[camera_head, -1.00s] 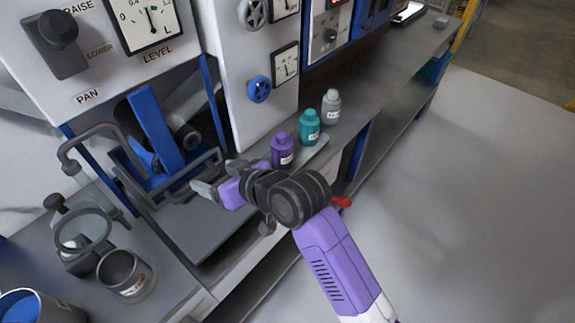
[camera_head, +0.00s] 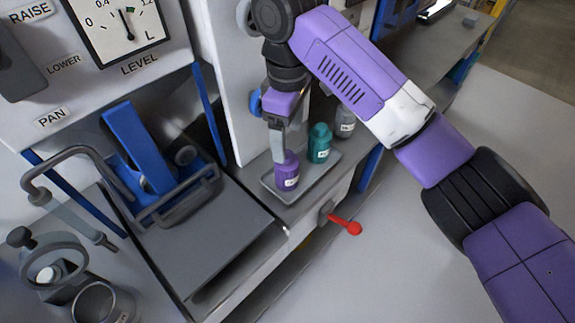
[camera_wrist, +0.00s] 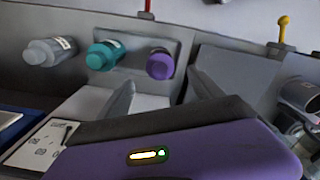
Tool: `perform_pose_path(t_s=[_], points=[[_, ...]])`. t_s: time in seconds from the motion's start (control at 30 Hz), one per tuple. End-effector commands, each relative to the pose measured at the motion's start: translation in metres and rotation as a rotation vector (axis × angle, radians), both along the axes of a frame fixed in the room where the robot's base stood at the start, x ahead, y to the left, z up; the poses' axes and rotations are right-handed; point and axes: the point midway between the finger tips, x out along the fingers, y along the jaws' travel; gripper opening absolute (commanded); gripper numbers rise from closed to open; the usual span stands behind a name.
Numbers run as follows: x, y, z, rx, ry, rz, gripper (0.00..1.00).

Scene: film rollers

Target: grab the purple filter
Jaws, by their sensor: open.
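The purple filter (camera_head: 286,171) is a small purple bottle with a white label. It stands on a small grey tray (camera_head: 268,184) at the counter's front edge, left of a teal bottle (camera_head: 320,143). My gripper (camera_head: 279,152) points down over the purple filter, its fingers at the cap in the head view; whether they touch it I cannot tell. In the wrist view the purple filter (camera_wrist: 160,64) lies beyond and between the two spread fingers (camera_wrist: 160,100). The gripper is open and holds nothing. The filter's top is partly hidden by the fingers in the head view.
A grey bottle (camera_head: 345,122) stands right of the teal one. A red-knobbed lever (camera_head: 345,225) sticks out from the counter front. A blue bracket with a grey handle (camera_head: 180,200) stands at the left. A white panel rises close behind the bottles.

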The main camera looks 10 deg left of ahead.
Motion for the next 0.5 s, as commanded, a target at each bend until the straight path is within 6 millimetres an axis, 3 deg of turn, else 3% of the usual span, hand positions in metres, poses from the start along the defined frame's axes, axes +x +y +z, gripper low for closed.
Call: perform_pose_path(t_s=[0.5], points=[[0.001,0.002,-0.063,0.001,0.001,-0.002,0.76]])
